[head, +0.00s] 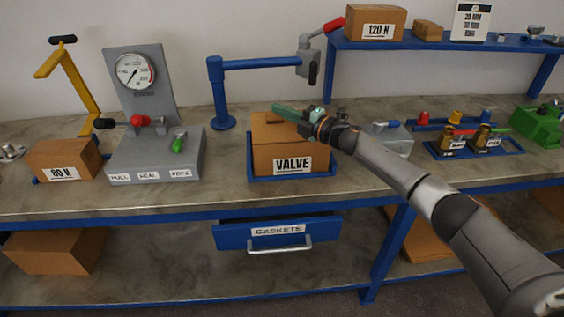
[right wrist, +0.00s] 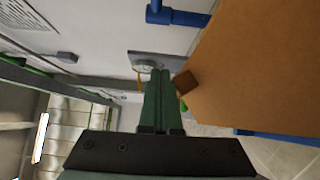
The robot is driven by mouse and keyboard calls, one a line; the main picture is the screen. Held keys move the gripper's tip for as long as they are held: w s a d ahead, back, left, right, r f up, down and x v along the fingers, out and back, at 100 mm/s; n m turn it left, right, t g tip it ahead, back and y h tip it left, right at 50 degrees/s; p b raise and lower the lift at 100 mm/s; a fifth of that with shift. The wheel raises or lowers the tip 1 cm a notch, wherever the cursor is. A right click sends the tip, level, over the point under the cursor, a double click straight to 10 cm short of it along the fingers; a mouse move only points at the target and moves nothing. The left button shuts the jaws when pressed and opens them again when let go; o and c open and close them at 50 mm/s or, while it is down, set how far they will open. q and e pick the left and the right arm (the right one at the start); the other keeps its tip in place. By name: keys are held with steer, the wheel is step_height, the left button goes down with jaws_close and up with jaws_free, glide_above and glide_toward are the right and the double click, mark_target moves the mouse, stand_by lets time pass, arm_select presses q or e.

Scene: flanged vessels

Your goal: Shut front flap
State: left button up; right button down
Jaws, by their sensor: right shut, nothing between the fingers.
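The cardboard box marked VALVE (head: 268,162) sits in a blue tray (head: 291,178) at the middle of the bench. Its upper part (head: 270,132) looks folded or partly covered; I cannot clearly tell how far the front flap stands open. My right gripper (head: 276,107) is shut and empty, its green fingers above the box's back top, pointing left. In the right wrist view the shut fingers (right wrist: 158,74) run beside a large cardboard panel (right wrist: 265,75), and a small brown piece (right wrist: 186,82) shows close by the tips. Whether they touch is unclear. My left gripper is not in view.
A gauge stand (head: 155,160) and a box marked 80 N (head: 62,172) are to the left. A blue post with an arm (head: 219,95) stands behind the box. A grey block (head: 396,140) and a blue tray of parts (head: 470,150) are to the right. The GASKETS drawer (head: 235,238) is below.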

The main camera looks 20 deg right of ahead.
steer(key=shift+w+a+f+m+g, duration=0.15)
steer(key=shift+w+m+g, duration=0.05)
steer(key=shift+m+g, duration=0.1)
steer(key=shift+w+d+f, duration=0.1)
steer(key=shift+d+f, duration=0.05)
steer(key=shift+d, duration=0.05)
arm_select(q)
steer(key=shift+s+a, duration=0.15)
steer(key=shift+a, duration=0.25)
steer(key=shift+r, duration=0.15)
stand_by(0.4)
